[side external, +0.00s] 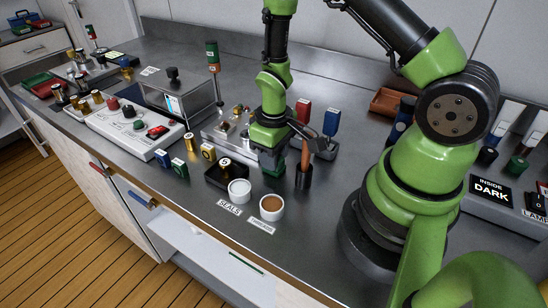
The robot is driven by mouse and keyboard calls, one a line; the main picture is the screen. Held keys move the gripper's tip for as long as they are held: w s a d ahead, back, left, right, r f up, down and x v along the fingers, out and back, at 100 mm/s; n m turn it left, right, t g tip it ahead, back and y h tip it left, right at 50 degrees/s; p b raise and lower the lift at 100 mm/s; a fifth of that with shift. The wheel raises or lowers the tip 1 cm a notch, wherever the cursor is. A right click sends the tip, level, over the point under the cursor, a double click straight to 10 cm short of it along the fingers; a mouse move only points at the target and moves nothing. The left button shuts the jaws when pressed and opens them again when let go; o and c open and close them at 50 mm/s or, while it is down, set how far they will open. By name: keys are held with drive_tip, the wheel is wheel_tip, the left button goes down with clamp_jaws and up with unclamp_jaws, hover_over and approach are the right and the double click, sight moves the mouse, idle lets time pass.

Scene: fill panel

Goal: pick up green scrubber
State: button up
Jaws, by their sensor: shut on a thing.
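My gripper (272,152) points down over the counter near the middle of the view. It is shut on the green scrubber (273,168), a small dark green block at the fingertips. The fingers hide most of the scrubber. I cannot tell whether its lower end touches the counter.
A black holder (303,179) with a brown-handled tool stands close right of my gripper. A white cup (239,191) and a brown-filled cup (271,208) stand in front. A black tray (222,180) is at left. Red (303,110) and blue (331,122) upright items stand behind.

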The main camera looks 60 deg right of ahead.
wheel_tip(320, 180, up, 10)
idle(0.5)
drive_tip(key=shift+f, duration=0.1)
